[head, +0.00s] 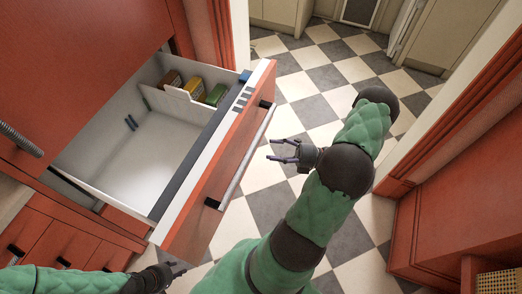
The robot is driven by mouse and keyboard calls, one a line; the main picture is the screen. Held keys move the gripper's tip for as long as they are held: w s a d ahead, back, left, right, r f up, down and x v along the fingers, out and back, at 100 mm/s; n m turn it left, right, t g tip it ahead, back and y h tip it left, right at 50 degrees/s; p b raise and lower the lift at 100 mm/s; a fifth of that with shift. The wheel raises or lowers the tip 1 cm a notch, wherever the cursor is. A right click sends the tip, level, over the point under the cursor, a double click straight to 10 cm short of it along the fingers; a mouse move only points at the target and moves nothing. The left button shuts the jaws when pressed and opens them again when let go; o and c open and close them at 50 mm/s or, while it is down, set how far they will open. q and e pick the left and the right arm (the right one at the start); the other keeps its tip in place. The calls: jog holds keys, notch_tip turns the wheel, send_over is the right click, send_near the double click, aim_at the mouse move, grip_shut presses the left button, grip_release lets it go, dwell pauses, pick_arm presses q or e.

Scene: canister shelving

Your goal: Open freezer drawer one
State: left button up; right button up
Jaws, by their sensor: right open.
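The freezer drawer (222,165) is pulled well out from the red cabinet front, with a white interior, a dark inner edge strip and a red front panel. A silver bar handle (246,155) with black mounts runs along its front. My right gripper (270,150) is open and empty, just to the right of the handle and apart from it in the picture. My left gripper (182,269) is low in the view, below the drawer's near corner; whether its fingers are open is unclear.
Several small boxes (193,87) sit in a divided section at the drawer's back. Red lower drawers (60,245) stand at left. The checkered floor (315,82) is clear beyond the drawer. A red cabinet (455,190) and door frame bound the right side.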

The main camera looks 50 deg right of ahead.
jog(key=shift+v, duration=1.9)
jog(key=shift+s, duration=0.15)
